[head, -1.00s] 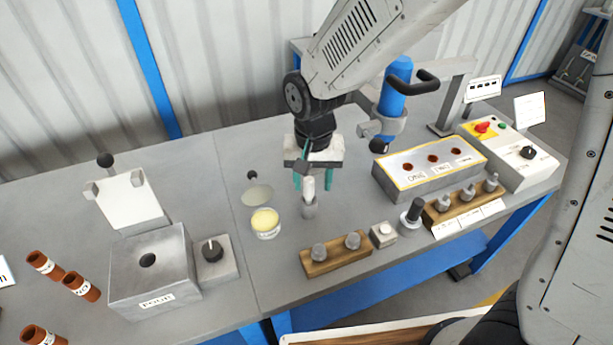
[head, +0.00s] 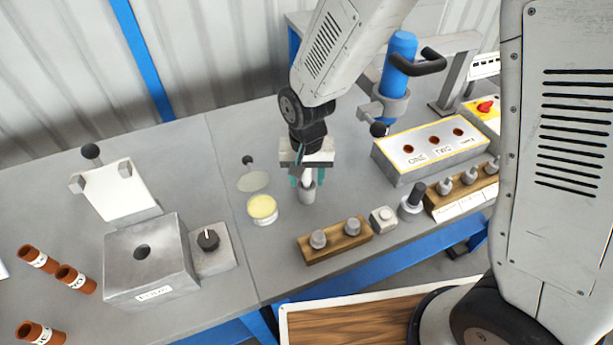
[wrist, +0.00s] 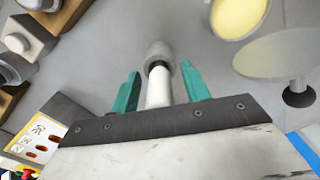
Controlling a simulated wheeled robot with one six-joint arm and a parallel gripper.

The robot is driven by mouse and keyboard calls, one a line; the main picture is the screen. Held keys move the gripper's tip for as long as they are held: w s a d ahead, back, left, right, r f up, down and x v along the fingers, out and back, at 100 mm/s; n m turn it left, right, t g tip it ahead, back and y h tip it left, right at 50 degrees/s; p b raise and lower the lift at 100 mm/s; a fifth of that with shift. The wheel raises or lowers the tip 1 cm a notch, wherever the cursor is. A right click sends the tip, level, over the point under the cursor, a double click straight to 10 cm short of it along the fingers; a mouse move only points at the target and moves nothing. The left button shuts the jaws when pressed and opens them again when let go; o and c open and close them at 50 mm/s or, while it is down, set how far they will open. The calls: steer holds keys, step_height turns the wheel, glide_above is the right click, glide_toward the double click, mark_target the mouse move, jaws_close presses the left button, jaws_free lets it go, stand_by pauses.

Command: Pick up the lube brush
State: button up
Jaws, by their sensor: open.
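The lube brush (head: 307,176) stands upright in a small grey holder (head: 308,193) on the bench. In the wrist view its pale handle (wrist: 159,86) rises from the round grey holder (wrist: 159,54). My gripper (head: 307,183) points down over it. In the wrist view my gripper's teal fingers (wrist: 162,88) are apart, one on each side of the handle, with a visible gap on both sides. The brush's lower end is hidden inside the holder.
A glass dish of yellow grease (head: 262,207) and its lid (head: 253,182) stand just left. A wooden block with two metal knobs (head: 335,242) is in front. A labelled box with holes (head: 432,152) stands right. A grey metal box (head: 150,262) and brown tubes (head: 76,279) are left.

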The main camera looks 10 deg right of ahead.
jaws_close()
steer(key=shift+r, duration=0.1)
